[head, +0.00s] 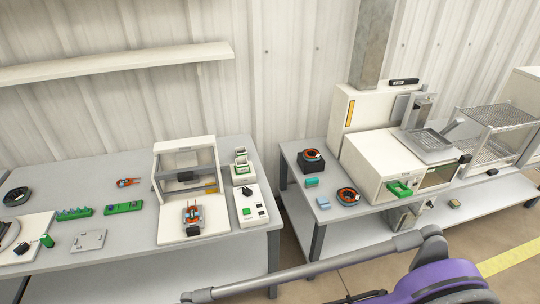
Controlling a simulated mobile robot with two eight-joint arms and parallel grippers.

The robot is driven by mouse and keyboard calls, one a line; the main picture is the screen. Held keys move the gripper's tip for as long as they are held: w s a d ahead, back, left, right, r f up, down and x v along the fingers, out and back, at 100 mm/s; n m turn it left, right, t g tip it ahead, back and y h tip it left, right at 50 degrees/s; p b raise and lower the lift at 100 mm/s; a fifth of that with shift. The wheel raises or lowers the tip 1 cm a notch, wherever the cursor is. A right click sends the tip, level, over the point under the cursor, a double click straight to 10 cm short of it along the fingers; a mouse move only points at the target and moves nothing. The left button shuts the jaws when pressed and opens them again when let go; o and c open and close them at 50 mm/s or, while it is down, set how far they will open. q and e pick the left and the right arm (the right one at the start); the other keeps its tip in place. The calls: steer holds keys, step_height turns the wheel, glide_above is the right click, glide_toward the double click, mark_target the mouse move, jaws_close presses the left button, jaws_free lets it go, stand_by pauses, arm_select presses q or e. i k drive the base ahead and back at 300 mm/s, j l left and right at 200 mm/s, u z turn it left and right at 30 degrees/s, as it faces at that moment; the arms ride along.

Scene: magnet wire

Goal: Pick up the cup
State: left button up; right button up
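I cannot make out a clear cup in the head view. The small round things are a black ring-shaped part (16,196) at the far left of the left table, a dark ring with orange windings (348,196) on the right table, and a similar orange-and-dark ring (311,155) on a black block. Neither of my grippers shows. A grey and purple arm, which seems to be mine, crosses the lower right, and its gripper cannot be seen.
The left table (125,165) carries a white press-like fixture (185,150), a switch box (249,210) and green strips (123,207). The right table (290,150) holds a white machine (375,160). A floor gap separates the tables. A wire rack (490,150) stands right.

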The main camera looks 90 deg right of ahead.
mark_target(241, 151)
steer(key=z, duration=2.9)
steer(key=l+u, duration=0.1)
steer(key=u, duration=0.4)
steer(key=i+l+u, duration=0.1)
steer(key=u, duration=0.4)
steer(key=l+u, duration=0.25)
steer(key=u, duration=0.25)
steer(key=l+u, duration=0.3)
steer(key=l, duration=0.2)
steer(key=k+l+u, duration=0.15)
steer(key=l+u, duration=0.2)
steer(key=l, duration=0.15)
steer(key=k+l+u, duration=0.1)
steer(key=l, duration=0.25)
steer(key=k+l, duration=0.1)
steer(key=l, duration=0.3)
steer(key=k+l+u, duration=0.15)
steer(key=l, duration=1)
steer(key=k, duration=0.05)
